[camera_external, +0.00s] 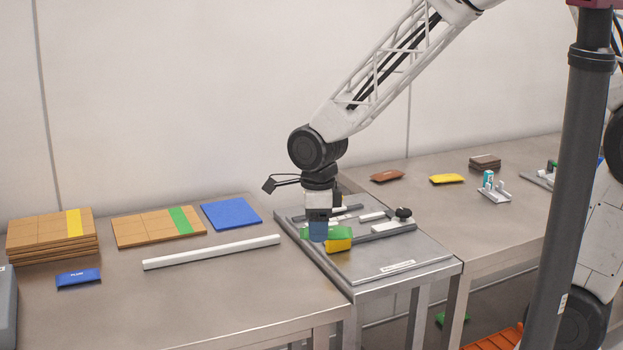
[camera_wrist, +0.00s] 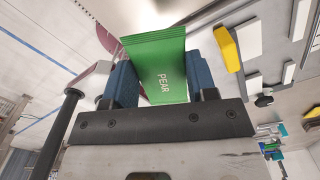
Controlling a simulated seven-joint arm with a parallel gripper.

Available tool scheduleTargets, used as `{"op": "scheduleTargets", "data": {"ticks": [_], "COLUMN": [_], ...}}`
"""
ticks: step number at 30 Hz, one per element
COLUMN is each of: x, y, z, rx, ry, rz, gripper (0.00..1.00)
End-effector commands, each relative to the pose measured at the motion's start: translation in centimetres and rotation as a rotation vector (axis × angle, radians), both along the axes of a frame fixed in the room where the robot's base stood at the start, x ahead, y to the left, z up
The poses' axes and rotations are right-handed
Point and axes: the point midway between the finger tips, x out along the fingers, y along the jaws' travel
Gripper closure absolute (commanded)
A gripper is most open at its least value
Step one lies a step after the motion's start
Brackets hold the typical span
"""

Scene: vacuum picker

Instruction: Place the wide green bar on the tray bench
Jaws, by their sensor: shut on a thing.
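My gripper (camera_external: 318,238) is shut on a green packet-like bar (camera_wrist: 162,62) printed PEAR, held between the blue fingers. In the external view the green bar (camera_external: 340,232) shows on both sides of the fingers, low over the middle metal bench (camera_external: 400,262). I cannot tell whether it touches the surface. A yellow bar (camera_external: 338,246) lies on that bench just in front of it; a yellow piece also shows in the wrist view (camera_wrist: 228,48). Which bench is the tray bench is not marked legibly.
The left bench holds tan boards (camera_external: 140,230), a blue mat (camera_external: 230,213), a blue packet (camera_external: 78,278) and a white rail (camera_external: 212,252). The right bench holds brown (camera_external: 387,176) and yellow (camera_external: 447,179) packets. Grey fixtures (camera_external: 380,230) stand beside my gripper.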

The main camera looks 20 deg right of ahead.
Motion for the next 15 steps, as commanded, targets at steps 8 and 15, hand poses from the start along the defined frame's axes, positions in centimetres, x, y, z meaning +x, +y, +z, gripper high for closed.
{"op": "scheduleTargets", "data": {"ticks": [8,15], "x": [-1.4,-1.8], "y": [3.4,4.1], "z": [0.0,-3.2], "rx": [0.0,-0.002], "ry": [0.0,0.003], "rz": [-0.009,-0.015], "gripper": [0.71,0.71]}}
